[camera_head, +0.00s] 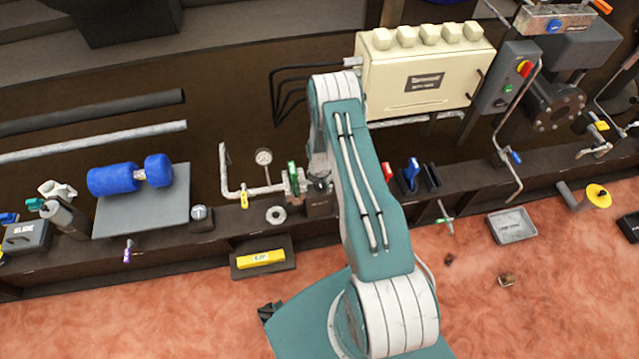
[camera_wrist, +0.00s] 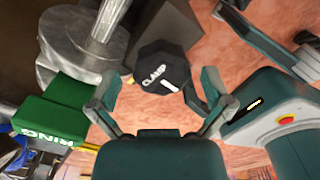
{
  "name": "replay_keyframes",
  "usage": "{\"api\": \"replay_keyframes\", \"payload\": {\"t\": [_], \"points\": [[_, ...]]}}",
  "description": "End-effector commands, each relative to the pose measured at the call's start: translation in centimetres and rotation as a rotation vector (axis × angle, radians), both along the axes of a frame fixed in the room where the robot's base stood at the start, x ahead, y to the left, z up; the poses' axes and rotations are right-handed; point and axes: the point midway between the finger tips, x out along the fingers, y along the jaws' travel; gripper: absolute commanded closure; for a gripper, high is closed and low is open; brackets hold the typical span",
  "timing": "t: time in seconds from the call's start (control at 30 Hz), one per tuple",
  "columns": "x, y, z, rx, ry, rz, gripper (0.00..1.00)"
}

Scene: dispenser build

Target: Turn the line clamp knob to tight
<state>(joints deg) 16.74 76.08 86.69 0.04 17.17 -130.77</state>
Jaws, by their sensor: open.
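The clamp knob (camera_wrist: 163,68) is a black, many-sided knob marked "CLAMP" with a short white line near its lower right edge. It sits in front of a dark block. My gripper (camera_wrist: 158,88) is open, with one finger to the left of the knob and one to the right. The knob lies between or just beyond the fingertips; I cannot tell whether either finger touches it. In the head view my arm hangs over the bench beside the green-handled valve (camera_head: 293,178), and it largely hides the knob's area.
A green block with white lettering (camera_wrist: 48,120) and a grey metal pipe fitting (camera_wrist: 85,40) stand close left of my gripper. A pressure gauge (camera_head: 264,157) and pipe stand left of my arm. Blue (camera_head: 412,173) and red handles stand to its right. The cream cabinet (camera_head: 425,75) is behind.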

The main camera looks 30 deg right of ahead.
Motion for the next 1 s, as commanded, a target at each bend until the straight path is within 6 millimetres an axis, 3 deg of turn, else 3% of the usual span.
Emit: {"api": "replay_keyframes", "payload": {"t": [0.07,0.23,0.67,1.0], "points": [[-0.01,-0.03,0.01,0.000,0.000,-0.001,0.04],[-0.01,-0.03,0.00,0.000,0.000,-0.001,0.80],[0.04,-0.02,-0.09,-0.001,-0.001,-0.039,0.81],[0.05,0.00,-0.11,-0.001,-0.002,-0.259,0.81]]}}
